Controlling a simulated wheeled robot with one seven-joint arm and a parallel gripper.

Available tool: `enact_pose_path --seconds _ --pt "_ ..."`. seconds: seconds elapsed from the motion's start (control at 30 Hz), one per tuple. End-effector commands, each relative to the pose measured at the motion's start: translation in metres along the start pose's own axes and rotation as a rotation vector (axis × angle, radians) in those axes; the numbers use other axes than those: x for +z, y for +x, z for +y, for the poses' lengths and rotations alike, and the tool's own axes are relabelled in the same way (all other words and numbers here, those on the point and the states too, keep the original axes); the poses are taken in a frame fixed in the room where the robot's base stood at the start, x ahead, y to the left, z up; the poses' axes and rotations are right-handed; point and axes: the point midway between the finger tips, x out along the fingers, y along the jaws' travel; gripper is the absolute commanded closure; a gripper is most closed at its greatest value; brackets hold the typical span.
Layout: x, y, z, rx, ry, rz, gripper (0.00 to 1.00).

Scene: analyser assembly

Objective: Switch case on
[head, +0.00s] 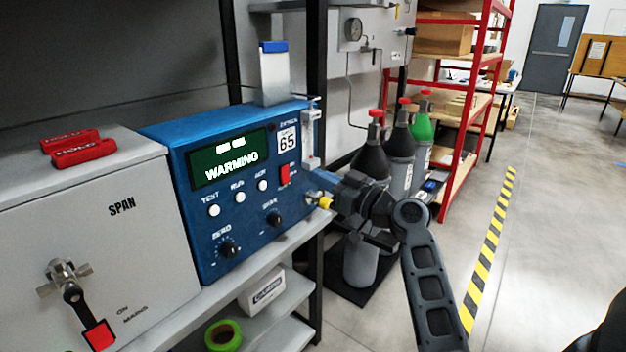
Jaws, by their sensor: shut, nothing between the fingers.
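The grey case (60,220) marked SPAN stands at the left on the bench. Its front has a metal lever switch (75,292) with a dark arm and a red tip, pointing down and to the right. The printed words ON and MAINS are to the right of that tip.
Two red tags (78,146) lie on the case. A yellow fitting (325,203) is by my gripper. A white box (263,287) and green tape roll (222,335) are on the lower shelf. Gas cylinders (370,200) stand behind my arm.

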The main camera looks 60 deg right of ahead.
Motion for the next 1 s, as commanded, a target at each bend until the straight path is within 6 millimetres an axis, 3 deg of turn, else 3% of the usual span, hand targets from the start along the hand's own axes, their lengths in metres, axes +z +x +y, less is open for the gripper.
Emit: enact_pose_path --seconds 0.4,1.0 --pt "-0.013 -0.057 0.000 0.001 0.000 0.000 1.00" --pt "-0.016 -0.063 0.000 -0.001 0.001 0.000 1.00"
